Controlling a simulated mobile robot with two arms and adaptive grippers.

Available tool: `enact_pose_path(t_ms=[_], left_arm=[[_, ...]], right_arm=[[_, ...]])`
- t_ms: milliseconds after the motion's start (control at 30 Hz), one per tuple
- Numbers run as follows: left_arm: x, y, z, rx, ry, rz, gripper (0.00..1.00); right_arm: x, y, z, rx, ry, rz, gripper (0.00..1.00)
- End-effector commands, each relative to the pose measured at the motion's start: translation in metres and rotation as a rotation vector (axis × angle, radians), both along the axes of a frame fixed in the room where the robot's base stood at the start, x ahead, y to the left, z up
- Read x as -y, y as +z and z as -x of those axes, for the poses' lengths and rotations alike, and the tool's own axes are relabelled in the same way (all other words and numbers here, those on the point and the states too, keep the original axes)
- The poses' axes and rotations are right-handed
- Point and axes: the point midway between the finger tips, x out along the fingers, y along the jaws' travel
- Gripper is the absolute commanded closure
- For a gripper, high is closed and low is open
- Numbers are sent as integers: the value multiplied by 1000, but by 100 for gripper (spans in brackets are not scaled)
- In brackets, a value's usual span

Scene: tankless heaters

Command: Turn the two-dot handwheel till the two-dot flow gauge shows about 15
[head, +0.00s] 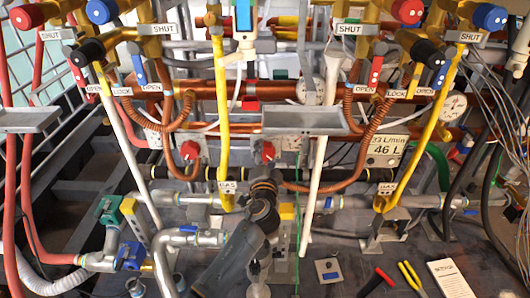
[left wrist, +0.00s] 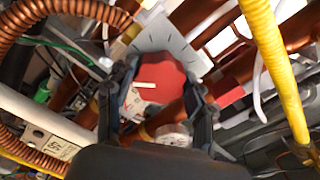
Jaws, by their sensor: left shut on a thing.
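A red handwheel (head: 265,151) on a grey plate sits in the middle of the head view, below the grey shelf. My left gripper (head: 264,172) reaches up to it from below. In the left wrist view, the fingers of my left gripper (left wrist: 152,95) are closed on opposite sides of the red handwheel (left wrist: 163,74), which has a white pointer line and a grey plate with tick marks behind it. I cannot make out dot marks on it. A round gauge (left wrist: 173,136) shows below the handwheel, its reading too small to tell. My right gripper is not in view.
Another red knob (head: 189,150) is to the left. A round gauge (head: 453,106) is at right. Yellow pipes (head: 222,110) and white pipes (head: 318,165) flank my arm closely. Pliers (head: 410,277) lie on the lower surface.

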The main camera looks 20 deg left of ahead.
Motion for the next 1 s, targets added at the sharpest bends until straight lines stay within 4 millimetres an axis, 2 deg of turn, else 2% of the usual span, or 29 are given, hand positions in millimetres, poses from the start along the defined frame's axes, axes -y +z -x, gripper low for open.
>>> enact_pose_path(t_ms=[200,500,733,1000], left_arm=[[1,2,0,-48,-2,-170,78],[0,2,0,-92,-1,-321,78],[1,1,0,-105,-2,-368,78],[1,1,0,-107,-2,-376,78]], right_arm=[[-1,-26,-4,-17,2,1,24],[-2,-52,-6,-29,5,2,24],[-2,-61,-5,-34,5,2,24],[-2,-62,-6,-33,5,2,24]])
